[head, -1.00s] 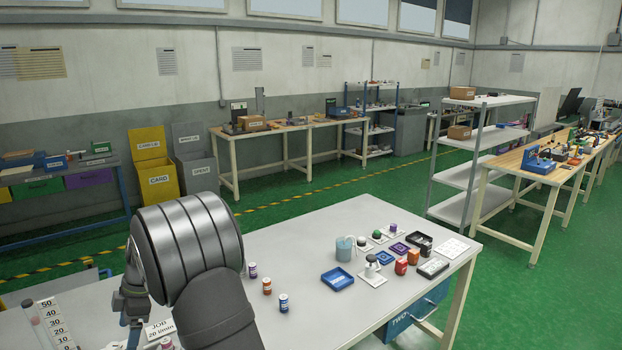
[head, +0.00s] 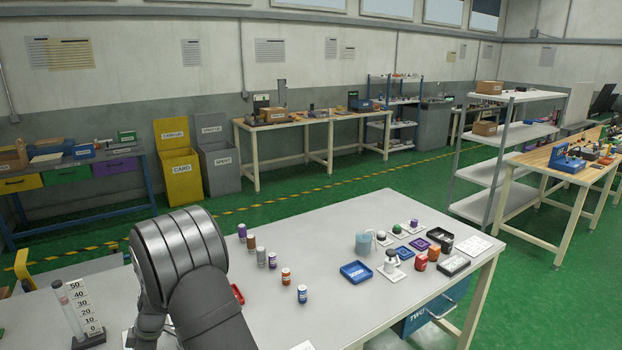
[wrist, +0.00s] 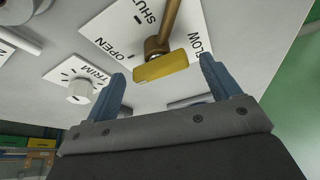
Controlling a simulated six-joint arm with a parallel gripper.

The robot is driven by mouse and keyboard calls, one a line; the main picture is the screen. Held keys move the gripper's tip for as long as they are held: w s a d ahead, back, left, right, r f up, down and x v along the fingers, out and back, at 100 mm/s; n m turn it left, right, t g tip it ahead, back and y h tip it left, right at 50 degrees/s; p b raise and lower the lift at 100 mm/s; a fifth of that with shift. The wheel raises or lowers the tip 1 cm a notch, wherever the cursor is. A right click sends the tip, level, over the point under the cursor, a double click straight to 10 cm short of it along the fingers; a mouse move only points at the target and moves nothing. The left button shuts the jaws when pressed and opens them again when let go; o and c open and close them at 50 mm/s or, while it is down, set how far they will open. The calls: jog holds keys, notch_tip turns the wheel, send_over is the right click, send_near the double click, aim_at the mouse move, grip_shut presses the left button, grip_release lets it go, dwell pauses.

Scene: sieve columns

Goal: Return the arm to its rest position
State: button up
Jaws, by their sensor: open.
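My arm (head: 190,265) rises at the lower left of the head view, over the left part of the white table (head: 345,215). My gripper (wrist: 165,90) shows in the wrist view with its two blue fingers apart and nothing between them. The handle appears apart from the fingers. A white knob (wrist: 79,91) on a TRIM plate is left of it. My gripper is hidden in the head view.
Several small capped jars (head: 302,294) stand right of my arm. A graduated tube stand (head: 84,318) is at the far left. A blue tray (head: 356,272), a beaker (head: 366,242) and small containers fill the table's right part. The table's front middle is clear.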

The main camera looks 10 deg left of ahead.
jog(key=m+t, duration=0.1)
jog(key=m, duration=0.2)
jog(key=m+t, duration=0.1)
jog(key=m, duration=0.2)
jog(key=shift+s+y, duration=0.2)
jog(key=shift+y, duration=0.2)
jog(key=shift+s+m+t+h, duration=0.15)
jog(key=shift+m+t, duration=0.35)
jog(key=shift+m, duration=0.75)
jog(key=shift+w+m+t+h, duration=0.15)
jog(key=shift+m+t, duration=0.35)
jog(key=shift+m, duration=0.75)
jog(key=shift+s+m+t, duration=0.15)
jog(key=shift+m+t, duration=0.25)
jog(key=shift+m, duration=0.7)
jog(key=o, duration=0.4)
jog(key=s+d+r+m+g, duration=0.1)
jog(key=d+r+m, duration=0.2)
jog(key=r+m, duration=0.65)
jog(key=d+r+m, duration=0.4)
jog(key=r+m, duration=0.4)
jog(key=m, duration=0.2)
jog(key=s+x, duration=0.1)
jog(key=x, duration=0.9)
jog(key=shift+a, duration=0.25)
jog(key=shift+w+f, duration=0.1)
